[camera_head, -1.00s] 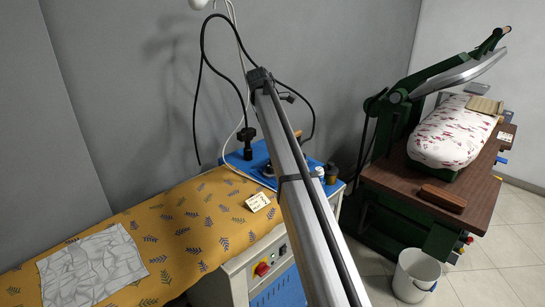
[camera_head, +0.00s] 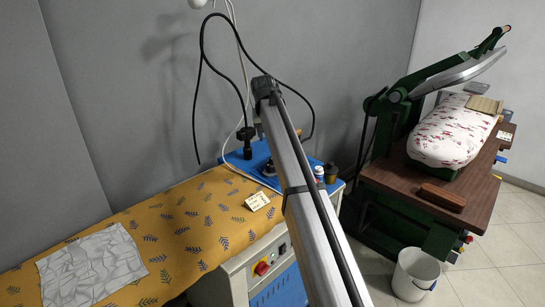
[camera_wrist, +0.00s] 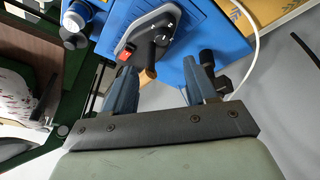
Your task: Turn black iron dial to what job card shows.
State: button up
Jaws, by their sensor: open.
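An iron (camera_wrist: 140,38) with a grey plate, a red switch and a brown handle sits on a blue surface in the wrist view. A dark round part on it (camera_wrist: 160,38) may be the black dial; its setting is too small to read. In the head view the iron is mostly hidden by my arm. A job card (camera_head: 258,201) lies on the yellow patterned cloth; its writing cannot be read. My gripper (camera_wrist: 158,66) is open, its two blue fingers apart on either side of the iron's handle end, holding nothing visible. In the head view my arm hides the gripper.
A black cable with a dark fitting (camera_head: 246,135) hangs by the wall, close to my arm. A white bottle (camera_head: 319,172) stands at the right end of the blue surface. A green press (camera_head: 400,110) and a white bucket (camera_head: 415,275) are at right. A wrinkled grey cloth (camera_head: 90,268) lies at left.

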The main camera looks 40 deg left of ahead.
jog(key=w+a+f+m, duration=0.1)
jog(key=f, duration=0.3)
jog(key=w+a+f+m, duration=0.1)
jog(key=w+f+m, duration=0.1)
jog(key=f, duration=0.2)
jog(key=w+a+f+m, duration=0.1)
jog(key=f, duration=0.3)
jog(key=shift+w+a+f, duration=0.2)
jog(key=shift+w+f, duration=0.1)
jog(key=shift+w, duration=0.1)
jog(key=shift+c, duration=0.2)
jog(key=c, duration=1)
jog(key=shift+a+m+t+h, duration=0.1)
jog(key=shift+m+t+h, duration=0.3)
jog(key=shift+m, duration=1.3)
jog(key=o, duration=1)
